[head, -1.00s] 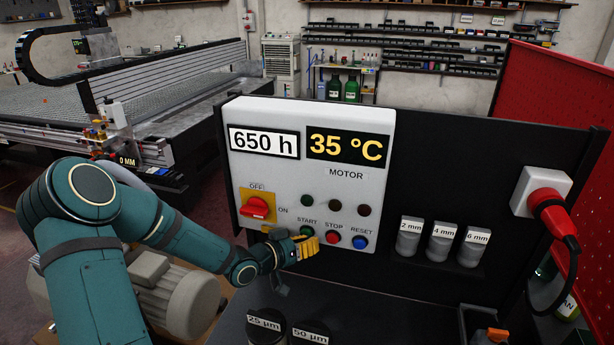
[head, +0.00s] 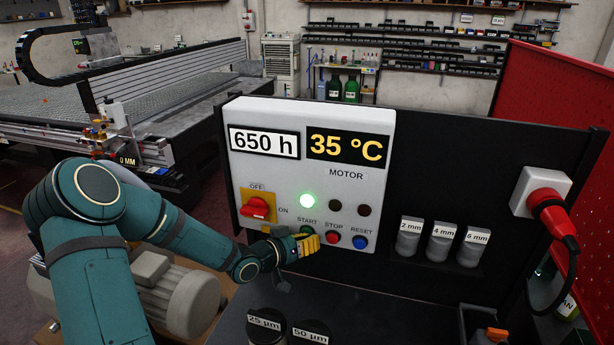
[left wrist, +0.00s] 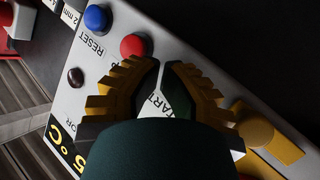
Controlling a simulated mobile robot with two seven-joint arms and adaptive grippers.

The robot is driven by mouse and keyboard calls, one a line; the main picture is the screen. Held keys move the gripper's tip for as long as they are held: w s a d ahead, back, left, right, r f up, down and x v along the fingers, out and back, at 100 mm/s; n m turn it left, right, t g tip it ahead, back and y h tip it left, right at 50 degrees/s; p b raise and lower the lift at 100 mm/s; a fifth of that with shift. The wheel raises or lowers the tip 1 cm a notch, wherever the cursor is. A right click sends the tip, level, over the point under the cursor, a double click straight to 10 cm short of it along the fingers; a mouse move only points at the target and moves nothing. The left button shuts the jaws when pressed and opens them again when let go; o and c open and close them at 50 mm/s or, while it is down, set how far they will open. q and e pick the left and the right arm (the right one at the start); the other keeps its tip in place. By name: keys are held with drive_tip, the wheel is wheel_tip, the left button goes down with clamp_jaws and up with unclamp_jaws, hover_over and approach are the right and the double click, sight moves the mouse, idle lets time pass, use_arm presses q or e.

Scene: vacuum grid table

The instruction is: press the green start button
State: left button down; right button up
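The green start button (head: 307,230) is on the white control panel (head: 385,130), mostly hidden behind my left gripper. My left gripper (head: 312,242) is at the panel over the START label, its yellow fingertips at the button; the exact contact is hidden. In the left wrist view the gripper's fingertips (left wrist: 164,64) are close together, with a narrow gap and nothing held. A dark green patch there may be the button. The red stop button (head: 333,238) and blue reset button (head: 360,242) are to the right. My right gripper is out of view.
A red rotary switch (head: 255,208) on a yellow plate is left of the buttons. Labelled grey holders (head: 440,243) and a red plug (head: 548,203) are on the black board to the right. Dark labelled jars (head: 266,328) stand in front below.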

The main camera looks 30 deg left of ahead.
use_arm(q)
drive_tip(key=shift+s, duration=0.35)
drive_tip(key=shift+s+d, duration=0.1)
drive_tip(key=shift+s+d+p, duration=0.15)
drive_tip(key=shift+s+d, duration=0.05)
drive_tip(key=shift+s, duration=0.75)
drive_tip(key=shift+s+d+p, duration=0.1)
drive_tip(key=shift+s+d, duration=0.15)
drive_tip(key=shift+s, duration=0.7)
drive_tip(key=shift+s+d+p, duration=0.15)
drive_tip(key=shift+s+d, duration=0.05)
drive_tip(key=shift+s, duration=0.75)
drive_tip(key=shift+f, duration=0.1)
